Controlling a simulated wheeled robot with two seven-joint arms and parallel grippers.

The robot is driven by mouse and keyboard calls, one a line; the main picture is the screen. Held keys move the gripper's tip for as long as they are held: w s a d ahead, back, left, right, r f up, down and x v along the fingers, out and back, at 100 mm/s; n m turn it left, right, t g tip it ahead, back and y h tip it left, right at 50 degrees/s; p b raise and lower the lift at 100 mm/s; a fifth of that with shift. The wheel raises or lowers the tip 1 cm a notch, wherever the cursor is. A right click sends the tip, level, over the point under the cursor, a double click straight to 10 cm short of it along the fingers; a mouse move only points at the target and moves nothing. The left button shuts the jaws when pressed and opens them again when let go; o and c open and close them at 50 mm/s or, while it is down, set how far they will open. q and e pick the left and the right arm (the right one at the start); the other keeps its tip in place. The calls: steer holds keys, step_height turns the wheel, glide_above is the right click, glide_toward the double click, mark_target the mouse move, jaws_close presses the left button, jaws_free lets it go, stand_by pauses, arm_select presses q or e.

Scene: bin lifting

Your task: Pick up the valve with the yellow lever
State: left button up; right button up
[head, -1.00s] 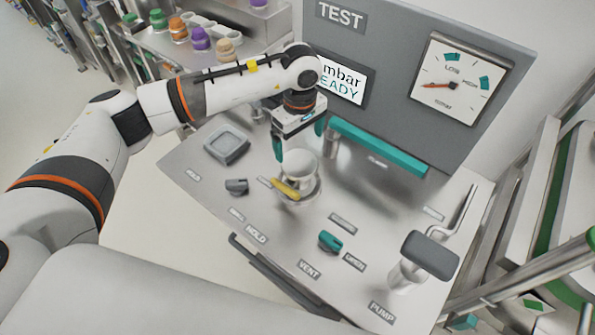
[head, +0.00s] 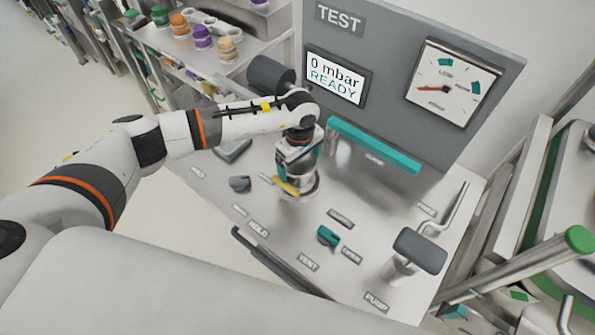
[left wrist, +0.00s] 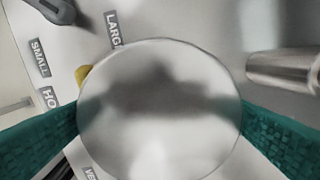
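The valve (head: 302,190) is a pale metal cylinder with a yellow lever (head: 287,187), seated upright on the metal test bench. In the left wrist view its round shiny top (left wrist: 160,120) fills the middle, and the yellow lever (left wrist: 82,75) peeks out at its upper left. My left gripper (head: 298,168) points down over the valve. Its teal fingers are spread wide, one on each side of the round top, with their tips at or behind its rim. I cannot tell whether they touch it. My right gripper is not in view.
A teal bar (head: 375,146) runs behind the valve below the grey TEST panel (head: 400,40). A grey knob (head: 239,184), a teal knob (head: 328,236) and a pump handle (head: 420,250) stand on the bench (head: 215,195). A shelf with coloured parts is at the back left.

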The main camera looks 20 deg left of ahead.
arm_select(q)
steer(key=c, duration=1.2)
steer(key=shift+w+r, duration=0.15)
steer(key=shift+c, duration=0.9)
steer(key=shift+r, duration=0.1)
steer(key=shift+r+b, duration=0.3)
step_height(320, 180, up, 9)
steer(key=b, duration=0.3)
steer(key=shift+f, duration=0.15)
steer(key=shift+r, duration=0.25)
steer(key=shift+r+p, duration=0.7)
steer(key=shift+r, duration=1.75)
